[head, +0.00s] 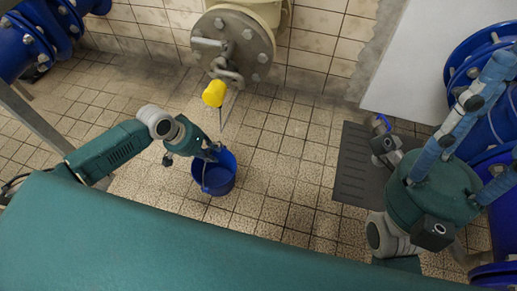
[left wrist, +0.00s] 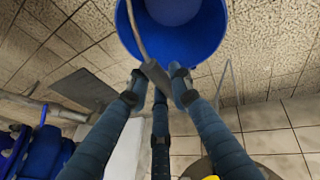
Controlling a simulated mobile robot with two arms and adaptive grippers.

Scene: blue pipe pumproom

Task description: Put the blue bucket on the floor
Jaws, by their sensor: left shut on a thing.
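The blue bucket (head: 222,182) is upright, low over the tiled floor in the middle of the head view. I cannot tell whether its base touches the floor.
The tiled floor (head: 282,190) around the bucket is clear. A valve with a yellow handle (head: 214,93) hangs from a flanged pipe (head: 240,45) behind the bucket. A dark floor grate (head: 360,170) lies to the right. Blue pipes stand at far left (head: 30,40) and right.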

